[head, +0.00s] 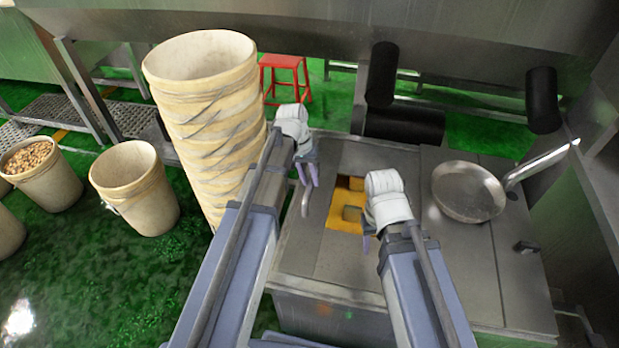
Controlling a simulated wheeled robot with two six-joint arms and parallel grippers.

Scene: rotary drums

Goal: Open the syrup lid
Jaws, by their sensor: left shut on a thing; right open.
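The syrup tank (340,300) is a steel box with flat metal panels on top. An opening in its top shows yellow-orange syrup (345,217), partly hidden by my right wrist. A curved metal handle (305,200) stands at the left side of the top, by the lid panel (318,232). My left gripper (309,178) is shut on this handle at its upper end. My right gripper (368,243) is open beside the opening's right edge, its fingers mostly hidden by its wrist.
A steel pan (467,191) with a long handle lies on the right panels, near a small dark handle (525,247). A tall stack of cream buckets (205,125) stands close to my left arm. A red stool (285,75) stands behind.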

